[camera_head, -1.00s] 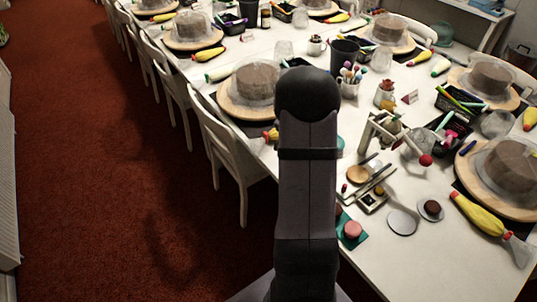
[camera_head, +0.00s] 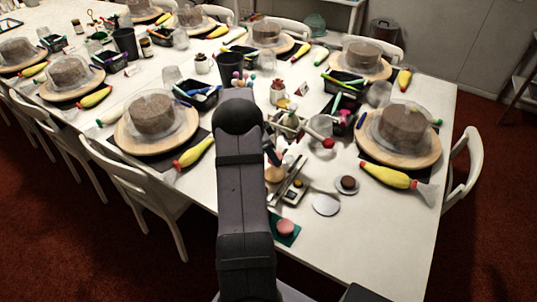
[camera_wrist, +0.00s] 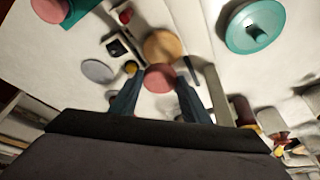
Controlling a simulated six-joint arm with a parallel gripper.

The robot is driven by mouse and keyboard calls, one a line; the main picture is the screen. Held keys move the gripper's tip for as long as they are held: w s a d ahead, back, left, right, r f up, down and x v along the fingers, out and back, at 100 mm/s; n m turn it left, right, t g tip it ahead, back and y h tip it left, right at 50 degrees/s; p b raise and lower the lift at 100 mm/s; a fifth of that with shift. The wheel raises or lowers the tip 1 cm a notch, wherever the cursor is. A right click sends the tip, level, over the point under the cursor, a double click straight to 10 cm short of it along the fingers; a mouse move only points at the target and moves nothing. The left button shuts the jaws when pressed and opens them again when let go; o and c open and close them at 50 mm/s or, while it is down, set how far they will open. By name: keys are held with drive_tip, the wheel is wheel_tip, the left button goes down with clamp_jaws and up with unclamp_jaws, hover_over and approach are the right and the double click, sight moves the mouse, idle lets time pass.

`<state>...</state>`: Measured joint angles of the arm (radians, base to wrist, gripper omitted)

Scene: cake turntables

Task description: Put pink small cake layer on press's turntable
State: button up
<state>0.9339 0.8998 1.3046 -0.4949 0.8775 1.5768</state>
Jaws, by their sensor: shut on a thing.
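In the wrist view my gripper (camera_wrist: 158,98) has its two blue-grey fingers closed on a small round pink cake layer (camera_wrist: 160,77). A small round tan disc (camera_wrist: 162,47), perhaps the press's turntable, lies just beyond it. The pink layer overlaps the disc's near edge in the picture; I cannot tell whether they touch. In the head view my arm hides the gripper and held layer, while the tan disc (camera_head: 274,173) shows beside the arm.
Another pink piece (camera_head: 285,228) sits on a teal mat at the table's front edge. A small box (camera_head: 293,194), a grey disc (camera_head: 326,205) and a dark round piece (camera_head: 347,183) stand nearby. Large covered cakes (camera_head: 405,128) and yellow piping bags (camera_head: 390,176) flank the area.

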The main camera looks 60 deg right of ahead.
drive_tip(key=shift+f+b, duration=1.25)
drive_tip(key=shift+f, duration=2.05)
drive_tip(key=shift+f+b, duration=0.4)
